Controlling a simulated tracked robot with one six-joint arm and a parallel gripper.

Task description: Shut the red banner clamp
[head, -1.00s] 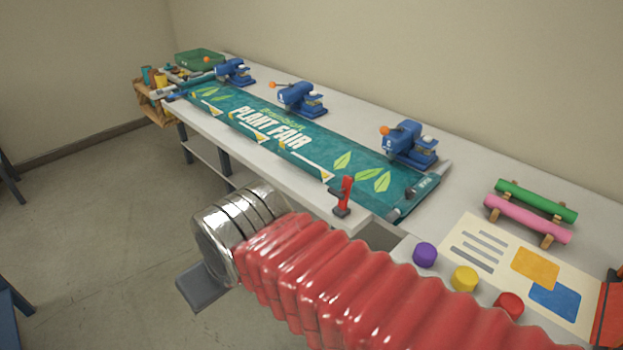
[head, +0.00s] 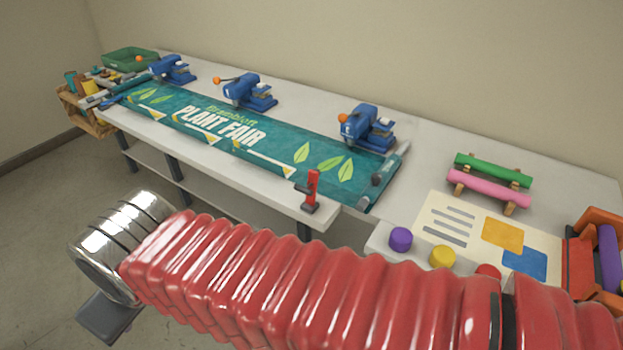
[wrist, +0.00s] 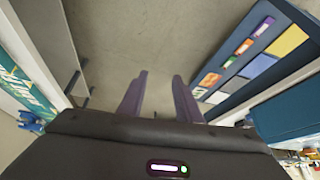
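The red banner clamp (head: 312,188) stands at the front edge of the table, beside the near right part of the green Plant Fair banner (head: 235,135). Its red part is upright on a dark foot, with a dark piece sticking out to the left. I cannot tell whether its jaw touches the banner. My gripper (wrist: 159,98) has its two purple-grey fingers apart, with nothing between them but floor. In the head view my arm reaches left in front of the table, its end well left of the clamp. The clamp does not show clearly in the wrist view.
Several blue clamps with orange knobs, one of them nearest (head: 367,130), line the banner's back edge. Purple (head: 401,239) and yellow (head: 442,257) buttons sit right of the red clamp. Green and pink rolls (head: 490,188) lie on a rack. Open floor lies left of the table.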

